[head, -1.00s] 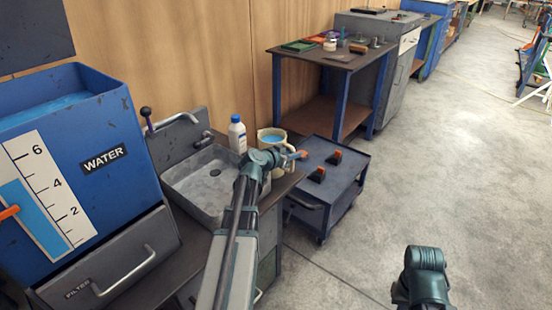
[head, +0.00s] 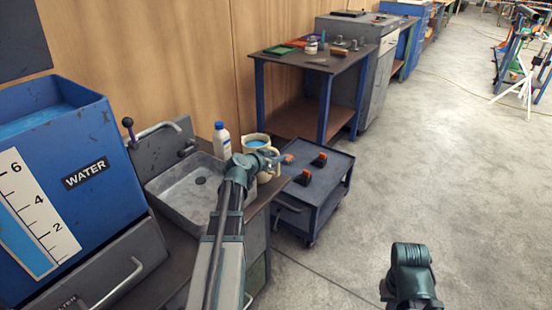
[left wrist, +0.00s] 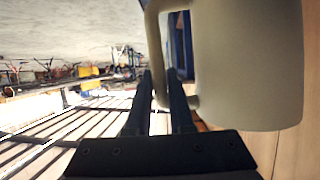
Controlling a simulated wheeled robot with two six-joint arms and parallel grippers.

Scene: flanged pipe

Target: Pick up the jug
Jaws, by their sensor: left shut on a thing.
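The cream jug (head: 249,139) with blue liquid inside stands at the right end of the sink counter, partly hidden behind my left arm. My left gripper (head: 285,159) is at the jug's right side, where the handle is. In the left wrist view the jug (left wrist: 255,60) fills the upper right, and its handle (left wrist: 152,35) runs down between the two fingers of the gripper (left wrist: 162,80). The gripper is shut on the handle. The jug looks upright in the head view; whether its base touches the counter is hidden. My right gripper is not in view; only part of that arm shows.
A white bottle with a blue cap (head: 221,142) stands close left of the jug, beside the grey sink (head: 180,193). A blue water tank (head: 75,140) is at the left. A low dark cart (head: 325,178) stands right of the counter.

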